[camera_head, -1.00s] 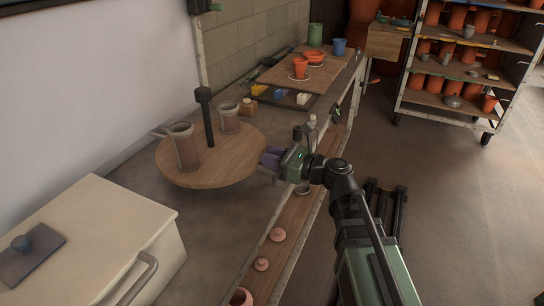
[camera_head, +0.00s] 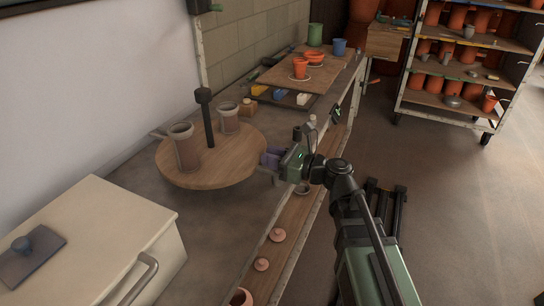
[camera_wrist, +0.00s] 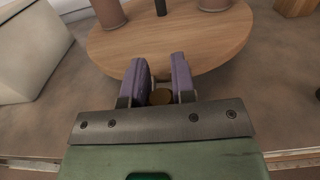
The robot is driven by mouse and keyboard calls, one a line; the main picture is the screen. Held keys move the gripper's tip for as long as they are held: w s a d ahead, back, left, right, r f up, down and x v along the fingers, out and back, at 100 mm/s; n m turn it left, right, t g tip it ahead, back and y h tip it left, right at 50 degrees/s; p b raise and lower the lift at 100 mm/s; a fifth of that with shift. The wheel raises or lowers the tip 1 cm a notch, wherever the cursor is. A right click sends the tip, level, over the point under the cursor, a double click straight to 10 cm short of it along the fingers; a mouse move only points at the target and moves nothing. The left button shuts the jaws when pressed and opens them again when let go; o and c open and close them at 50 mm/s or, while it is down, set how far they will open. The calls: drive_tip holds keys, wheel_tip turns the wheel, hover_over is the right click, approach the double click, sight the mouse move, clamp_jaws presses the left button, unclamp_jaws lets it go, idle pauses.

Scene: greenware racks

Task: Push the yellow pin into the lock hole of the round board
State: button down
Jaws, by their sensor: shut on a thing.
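The round wooden board (camera_head: 210,174) stands at the left of the head view, with its near edge facing my gripper. My gripper (camera_head: 267,160) is at the board's right edge, its purple fingers pointing at the rim. In the wrist view, my gripper (camera_wrist: 160,68) reaches to the near rim of the board (camera_wrist: 170,38). A dull yellow-brown round end, which looks like the yellow pin (camera_wrist: 161,97), sits between the fingers, near their base. The rest of the pin is hidden, and I cannot see the lock hole or whether the pin touches it.
Two brownish mugs (camera_head: 186,152) (camera_head: 229,124) and a dark post (camera_head: 208,128) stand on the board. A cream cabinet (camera_head: 95,235) is at front left. Orange pots stand on a wooden panel (camera_head: 285,80) behind. Small pink pieces (camera_head: 277,235) lie on the lower shelf.

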drive_tip(key=shift+f+b, duration=0.2)
drive_tip(key=shift+b, duration=0.1)
idle(3.0)
drive_tip(key=shift+r+p, duration=0.25)
drive_tip(key=shift+p, duration=0.05)
idle(2.0)
drive_tip(key=shift+f, duration=0.2)
drive_tip(key=c, duration=0.9)
unclamp_jaws()
drive_tip(key=shift+o, duration=0.2)
drive_tip(key=v, duration=1)
drive_tip(key=shift+s+d, duration=0.25)
drive_tip(key=shift+d, duration=0.1)
